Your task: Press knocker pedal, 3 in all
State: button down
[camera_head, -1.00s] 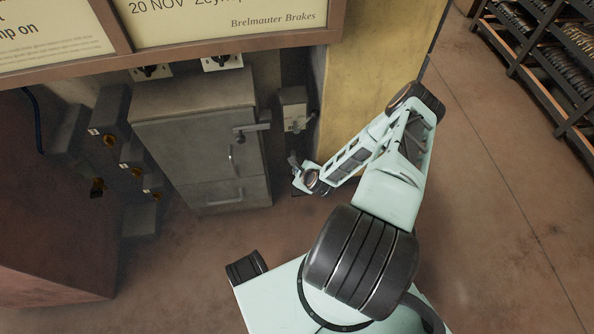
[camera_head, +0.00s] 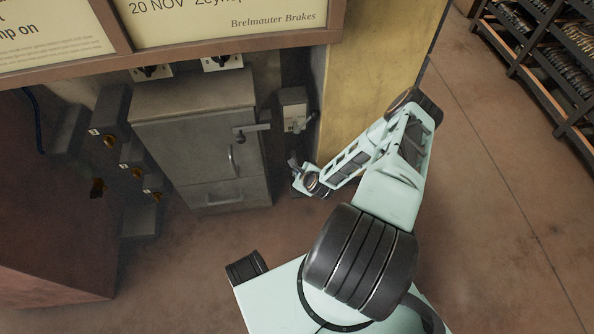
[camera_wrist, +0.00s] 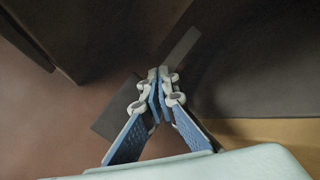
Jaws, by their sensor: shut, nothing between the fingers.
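My gripper (camera_head: 294,165) is low at the foot of the narrow recess between the grey cabinet and the yellow pillar. In the wrist view its two blue-padded fingers (camera_wrist: 160,76) are shut together with nothing between them. A dark flat plate (camera_wrist: 113,112), which may be the knocker pedal, shows behind and to the left of the fingers. A dark bar (camera_wrist: 182,45) runs up and right beyond the fingertips. I cannot tell whether the fingertips touch the plate or the bar. In the head view my gripper and wrist hide the pedal area.
A grey cabinet (camera_head: 210,150) stands left of my gripper, with a lever (camera_head: 250,129) jutting at its upper right. A grey box (camera_head: 293,104) is mounted above my gripper. The yellow pillar (camera_head: 360,90) is close on the right. Open floor (camera_head: 490,230) lies farther right.

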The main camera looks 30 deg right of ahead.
jog(key=shift+s+f, duration=0.15)
jog(key=shift+s, duration=0.15)
jog(key=shift+r+p, duration=0.9)
jog(key=shift+r, duration=0.25)
jog(key=shift+w+r+p, duration=0.15)
jog(key=shift+r+p, duration=0.35)
jog(key=shift+r, duration=0.35)
jog(key=shift+w+r, duration=0.1)
jog(key=shift+r, duration=0.05)
jog(key=shift+w+r+p, duration=0.15)
jog(key=shift+r+p, duration=1.55)
jog(key=shift+r, duration=0.7)
